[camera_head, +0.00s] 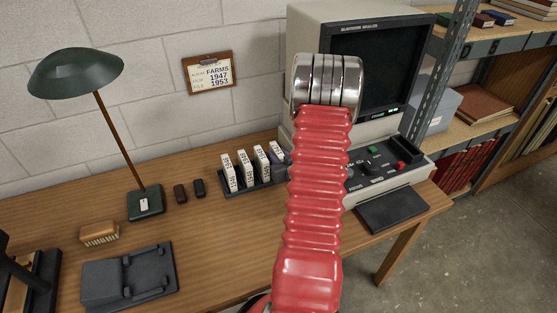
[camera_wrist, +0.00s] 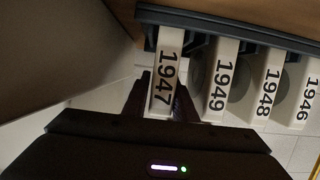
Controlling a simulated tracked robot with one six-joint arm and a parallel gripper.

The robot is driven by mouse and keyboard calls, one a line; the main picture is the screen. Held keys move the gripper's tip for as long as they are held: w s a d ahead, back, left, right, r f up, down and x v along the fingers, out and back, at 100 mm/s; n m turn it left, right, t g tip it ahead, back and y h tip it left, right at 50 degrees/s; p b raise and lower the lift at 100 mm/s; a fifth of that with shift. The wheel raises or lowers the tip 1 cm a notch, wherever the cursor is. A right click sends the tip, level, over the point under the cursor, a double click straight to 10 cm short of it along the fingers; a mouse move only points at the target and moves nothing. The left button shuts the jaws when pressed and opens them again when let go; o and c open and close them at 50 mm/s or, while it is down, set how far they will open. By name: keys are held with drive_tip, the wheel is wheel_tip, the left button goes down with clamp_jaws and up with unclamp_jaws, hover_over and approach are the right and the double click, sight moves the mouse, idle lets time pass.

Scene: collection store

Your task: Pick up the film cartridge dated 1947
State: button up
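The cartridge labelled 1947 (camera_wrist: 165,70) is a white upright block at the left end of the row in the wrist view. It stands in the dark rack (camera_wrist: 240,32). My gripper (camera_wrist: 160,98) has a dark finger on each side of it; whether they press on it I cannot tell. Cartridges 1949 (camera_wrist: 219,82), 1948 (camera_wrist: 267,90) and 1946 (camera_wrist: 306,95) stand beside it.
A film reader (camera_head: 305,40) with a control panel stands right of the rack, partly behind my arm. A green lamp (camera_head: 145,202), two small dark objects, a brush (camera_head: 100,234) and a dark grey tray (camera_head: 160,285) are to the left. A card (camera_head: 209,75) reads FARMS 1947 1953.

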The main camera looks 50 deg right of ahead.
clamp_jaws()
drive_tip(key=shift+r, duration=0.1)
drive_tip(key=shift+r, duration=4.9)
